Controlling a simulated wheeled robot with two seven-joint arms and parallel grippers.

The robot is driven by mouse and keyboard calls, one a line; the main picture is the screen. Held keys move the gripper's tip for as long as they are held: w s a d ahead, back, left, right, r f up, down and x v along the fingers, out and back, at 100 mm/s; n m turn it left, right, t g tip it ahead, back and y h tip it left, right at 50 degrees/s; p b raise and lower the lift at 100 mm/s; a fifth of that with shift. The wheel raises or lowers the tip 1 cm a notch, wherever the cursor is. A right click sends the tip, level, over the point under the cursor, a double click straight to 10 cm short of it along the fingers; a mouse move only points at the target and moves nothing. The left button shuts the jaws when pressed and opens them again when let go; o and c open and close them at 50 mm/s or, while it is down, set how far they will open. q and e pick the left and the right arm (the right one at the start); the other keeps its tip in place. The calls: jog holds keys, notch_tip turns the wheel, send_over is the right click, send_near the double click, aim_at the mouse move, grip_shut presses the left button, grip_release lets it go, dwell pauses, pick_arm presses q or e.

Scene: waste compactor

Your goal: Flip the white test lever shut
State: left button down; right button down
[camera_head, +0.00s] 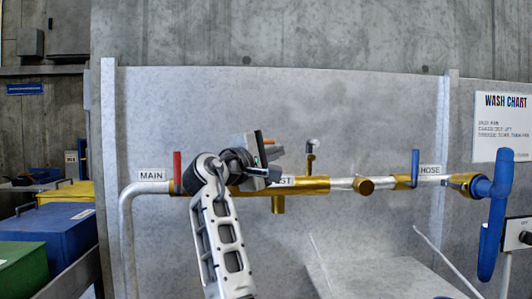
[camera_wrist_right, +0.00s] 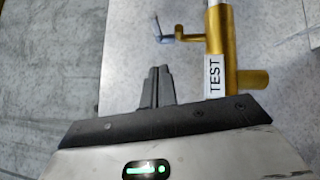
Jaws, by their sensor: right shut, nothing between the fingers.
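The white test lever (camera_head: 313,144) is a small pale piece on top of a short brass stem on the pipe in the head view. In the right wrist view the lever (camera_wrist_right: 162,36) looks blue-grey and sits beyond the fingertips, apart from them. My right gripper (camera_head: 273,153) is left of the lever, in front of the pipe. In the right wrist view the gripper's fingers (camera_wrist_right: 158,72) are together with nothing between them. The TEST label (camera_wrist_right: 214,75) is clear in that view; my gripper partly covers it in the head view. My left gripper is out of view.
The brass and silver pipe (camera_head: 342,184) runs across the grey panel. A red lever (camera_head: 177,168) stands upright by the MAIN label, and a blue lever (camera_head: 415,165) by the HOSE label. A blue hose nozzle (camera_head: 493,215) hangs at the right. Coloured bins (camera_head: 52,238) stand at the left.

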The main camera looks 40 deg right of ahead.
aim_at(311, 143)
jog(key=shift+s+d+r+p, duration=0.1)
jog(key=shift+d+r+p, duration=0.1)
jog(key=shift+d, duration=1)
jog(key=shift+s+d+r+p, duration=0.15)
jog(key=shift+d+r, duration=0.05)
jog(key=shift+d, duration=1.05)
jog(key=shift+s+d+r+p, duration=0.1)
jog(key=shift+d+r+p, duration=0.1)
jog(key=shift+d, duration=1)
jog(key=shift+s+d, duration=0.1)
jog(key=shift+s, duration=0.05)
jog(key=shift+s+n+t+y, duration=0.15)
jog(key=shift+n+t+y, duration=0.2)
jog(key=shift+t, duration=0.25)
